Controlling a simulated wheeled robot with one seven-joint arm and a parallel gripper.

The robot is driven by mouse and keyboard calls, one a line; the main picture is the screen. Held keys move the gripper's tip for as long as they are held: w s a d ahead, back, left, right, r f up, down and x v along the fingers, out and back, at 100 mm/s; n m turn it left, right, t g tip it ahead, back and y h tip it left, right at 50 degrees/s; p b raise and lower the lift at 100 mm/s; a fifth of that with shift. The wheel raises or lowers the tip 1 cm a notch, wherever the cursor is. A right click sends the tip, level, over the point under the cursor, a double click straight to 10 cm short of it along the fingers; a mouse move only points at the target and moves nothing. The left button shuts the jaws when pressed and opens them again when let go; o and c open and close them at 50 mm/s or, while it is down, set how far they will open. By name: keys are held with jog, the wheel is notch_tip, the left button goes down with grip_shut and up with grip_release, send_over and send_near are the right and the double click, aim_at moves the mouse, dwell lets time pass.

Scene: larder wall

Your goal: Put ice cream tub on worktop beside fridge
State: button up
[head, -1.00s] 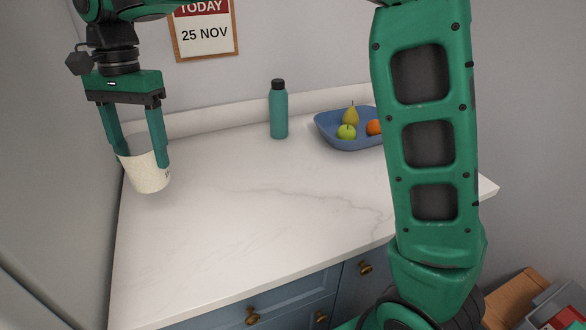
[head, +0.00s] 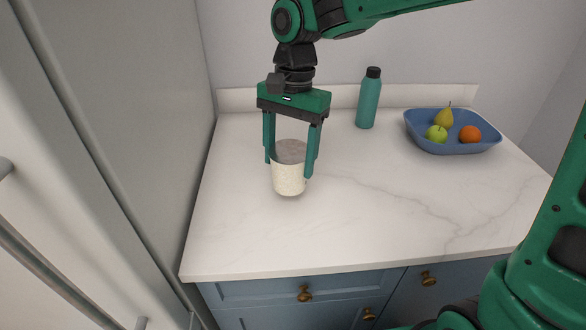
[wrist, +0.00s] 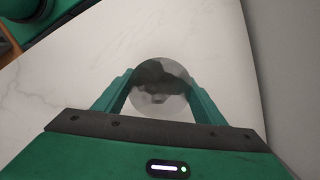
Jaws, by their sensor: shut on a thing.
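The ice cream tub (head: 289,180) is a cream, speckled round tub with a grey top. My gripper (head: 291,168) points down and is shut on it, one finger on each side. The tub is upright over the left part of the white marbled worktop (head: 400,205); I cannot tell whether its base touches the surface. In the wrist view the tub's round top (wrist: 160,88) shows between the two fingers. The fridge (head: 110,120) is the tall pale unit at the left, beside the worktop.
A teal bottle (head: 369,100) stands at the back of the worktop, right of the tub. A blue bowl (head: 450,146) with a pear, a green apple and an orange is farther right. The front and middle of the worktop are clear. Blue drawers (head: 260,292) are below.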

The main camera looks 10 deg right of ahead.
jog(key=shift+f, duration=1.95)
jog(key=shift+f, duration=0.1)
jog(key=o, duration=1.3)
